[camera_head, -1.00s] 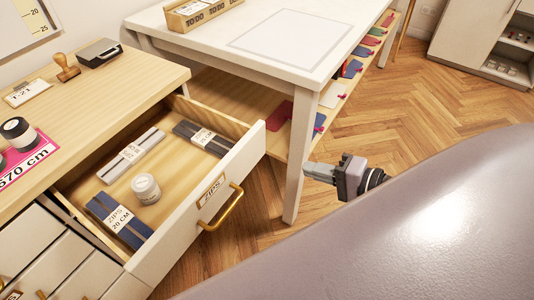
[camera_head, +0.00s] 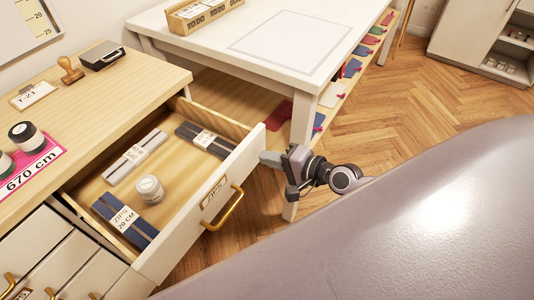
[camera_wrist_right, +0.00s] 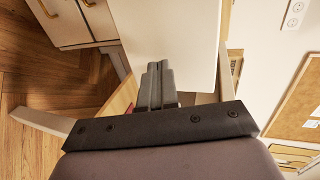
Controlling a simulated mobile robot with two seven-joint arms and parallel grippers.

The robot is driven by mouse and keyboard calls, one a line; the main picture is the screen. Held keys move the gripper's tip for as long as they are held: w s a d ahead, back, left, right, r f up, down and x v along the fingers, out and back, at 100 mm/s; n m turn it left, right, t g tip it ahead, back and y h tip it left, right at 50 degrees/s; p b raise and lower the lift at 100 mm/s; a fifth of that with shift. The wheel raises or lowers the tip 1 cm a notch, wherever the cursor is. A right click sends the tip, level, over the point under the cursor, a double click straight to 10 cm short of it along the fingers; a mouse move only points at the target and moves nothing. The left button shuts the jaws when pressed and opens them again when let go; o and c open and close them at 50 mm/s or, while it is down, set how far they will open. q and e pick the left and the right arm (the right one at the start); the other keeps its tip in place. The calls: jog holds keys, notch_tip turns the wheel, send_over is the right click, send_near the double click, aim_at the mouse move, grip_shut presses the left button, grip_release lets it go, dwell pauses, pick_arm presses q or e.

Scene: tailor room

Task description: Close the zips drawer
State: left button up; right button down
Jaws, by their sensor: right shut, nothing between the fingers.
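The zips drawer (camera_head: 192,229) is pulled out of the wooden cabinet in the head view. Its white front carries a ZIPS label (camera_head: 214,194) and a brass handle (camera_head: 226,212). Inside lie bundles of zips (camera_head: 125,218) and a small white-lidded jar (camera_head: 149,189). My right gripper (camera_head: 268,159) is shut and empty, just right of the far end of the drawer front. I cannot tell whether it touches the front. In the right wrist view the shut fingers (camera_wrist_right: 157,84) point towards a pale panel. My left gripper is not in view.
A white table (camera_head: 240,75) stands behind the drawer, its leg close to my right gripper. The cabinet top (camera_head: 110,105) holds a stamp, a black box, a tag and jars on a pink card. Wooden floor (camera_head: 440,110) is open to the right.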

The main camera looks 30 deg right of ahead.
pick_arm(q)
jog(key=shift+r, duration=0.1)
pick_arm(e)
jog(key=shift+w+a, duration=0.2)
jog(key=shift+w, duration=0.25)
